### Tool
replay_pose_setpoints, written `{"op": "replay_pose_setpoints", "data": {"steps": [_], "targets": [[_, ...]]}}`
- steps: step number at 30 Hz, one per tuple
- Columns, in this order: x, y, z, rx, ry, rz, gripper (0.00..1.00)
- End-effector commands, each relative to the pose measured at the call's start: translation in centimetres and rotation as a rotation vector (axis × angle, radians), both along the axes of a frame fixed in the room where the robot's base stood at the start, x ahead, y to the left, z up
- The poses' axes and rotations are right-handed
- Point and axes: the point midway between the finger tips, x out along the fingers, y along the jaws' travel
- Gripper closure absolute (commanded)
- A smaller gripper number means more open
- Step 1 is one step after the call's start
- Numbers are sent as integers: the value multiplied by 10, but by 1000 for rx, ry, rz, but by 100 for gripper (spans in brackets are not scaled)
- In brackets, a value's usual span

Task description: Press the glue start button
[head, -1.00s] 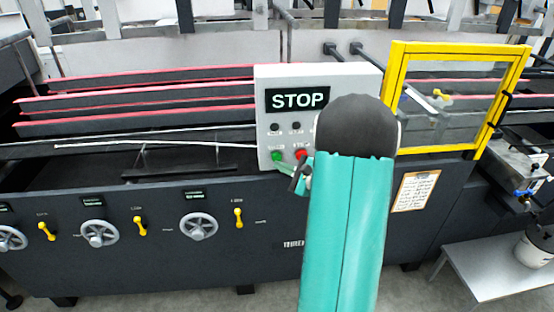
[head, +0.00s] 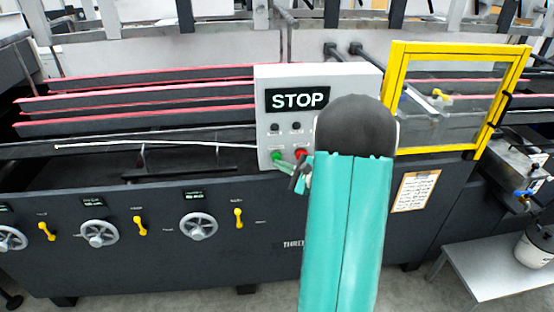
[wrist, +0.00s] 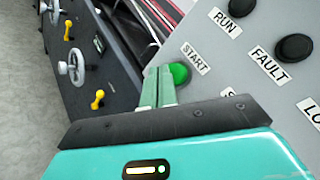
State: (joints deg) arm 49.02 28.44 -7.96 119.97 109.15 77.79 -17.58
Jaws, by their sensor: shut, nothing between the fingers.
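The green start button (wrist: 179,73) sits on the light grey control box (head: 350,76), beside a "START" label in the wrist view. It also shows low on the box in the head view (head: 277,156). My gripper (wrist: 158,72) is shut and empty, with its green fingertips right beside the left edge of the button. I cannot tell if they touch it. In the head view my gripper (head: 283,160) reaches the button from the right. The display (head: 297,99) reads "STOP".
A red button (head: 301,153) is just right of the green one, partly hidden by my arm. Dark RUN (wrist: 235,22) and FAULT (wrist: 294,47) buttons are nearby. A yellow-framed guard (head: 397,75) stands right of the box. Handwheels (head: 198,226) and yellow levers line the machine front.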

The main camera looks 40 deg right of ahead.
Motion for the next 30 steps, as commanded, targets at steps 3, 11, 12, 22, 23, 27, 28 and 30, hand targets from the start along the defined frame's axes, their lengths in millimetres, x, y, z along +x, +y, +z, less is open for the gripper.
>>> {"op": "replay_pose_setpoints", "data": {"steps": [3, 11, 12, 22, 23, 27, 28, 30], "targets": [[2, -1, 0, 0, 0, 0, 100], [2, -1, 0, -1, 0, 0, 100], [2, -2, 0, -1, 0, 0, 100], [5, -3, 0, -1, 0, 0, 100], [5, -4, 0, -1, 0, 0, 100], [7, -4, 0, -1, 0, 0, 100], [7, -5, 0, -1, 0, 0, 100], [7, -5, 0, -1, 0, 0, 100]]}}
